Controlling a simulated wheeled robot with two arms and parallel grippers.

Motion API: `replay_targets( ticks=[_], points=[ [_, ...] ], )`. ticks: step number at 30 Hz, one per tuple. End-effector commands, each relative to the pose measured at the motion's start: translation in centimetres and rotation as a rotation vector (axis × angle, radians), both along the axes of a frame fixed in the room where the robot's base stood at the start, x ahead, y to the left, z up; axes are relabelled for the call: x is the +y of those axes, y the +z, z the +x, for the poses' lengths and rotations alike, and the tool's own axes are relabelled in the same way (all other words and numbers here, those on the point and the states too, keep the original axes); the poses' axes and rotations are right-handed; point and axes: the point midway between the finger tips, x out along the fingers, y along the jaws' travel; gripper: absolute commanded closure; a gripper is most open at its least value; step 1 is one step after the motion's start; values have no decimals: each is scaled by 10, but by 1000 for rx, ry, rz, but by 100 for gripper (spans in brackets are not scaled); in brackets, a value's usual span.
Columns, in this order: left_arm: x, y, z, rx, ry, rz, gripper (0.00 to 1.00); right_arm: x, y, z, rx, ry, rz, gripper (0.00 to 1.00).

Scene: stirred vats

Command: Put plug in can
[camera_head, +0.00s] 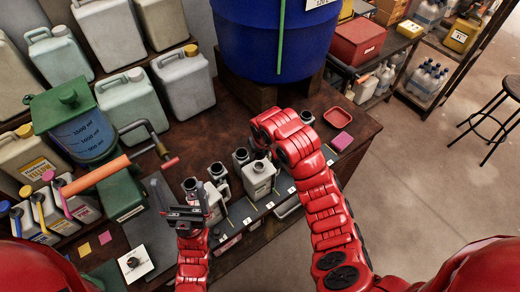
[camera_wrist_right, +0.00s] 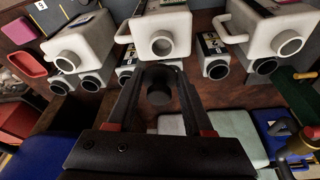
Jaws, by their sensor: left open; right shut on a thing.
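In the right wrist view my right gripper (camera_wrist_right: 158,84) is shut on a dark round plug (camera_wrist_right: 159,94). A pale can (camera_wrist_right: 160,22) with a round mouth is just above the fingertips in that view; a gap shows between plug and mouth. In the head view a pale can (camera_head: 258,181) with a dark mouth stands upright on the bench, beside the end of my right arm. That arm hides my right gripper there. My left gripper (camera_head: 187,207) is open and empty, left of the cans and above the bench's front edge.
Several similar cans (camera_head: 217,172) stand close around. A white card (camera_head: 137,264) with a small dark object lies front left. A big blue vat (camera_head: 265,45) and a red tray (camera_head: 340,118) are behind.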

Motion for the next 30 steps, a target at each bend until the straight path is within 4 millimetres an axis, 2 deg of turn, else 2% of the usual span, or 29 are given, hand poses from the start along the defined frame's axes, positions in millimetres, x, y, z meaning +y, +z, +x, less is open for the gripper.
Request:
replay_targets(
  ticks=[16, 18, 30],
  points=[
    [0, -14, 0, 0, 0, 0, 6, -1, -44, -1, 3, -1, -2, 100],
    [0, -21, 0, 0, 0, 0, 6, 0, -50, 0, 1, -2, 1, 100],
    [0, -26, 0, 0, 0, 0, 6, -1, -59, 0, 0, -3, 1, 100]
  ],
)
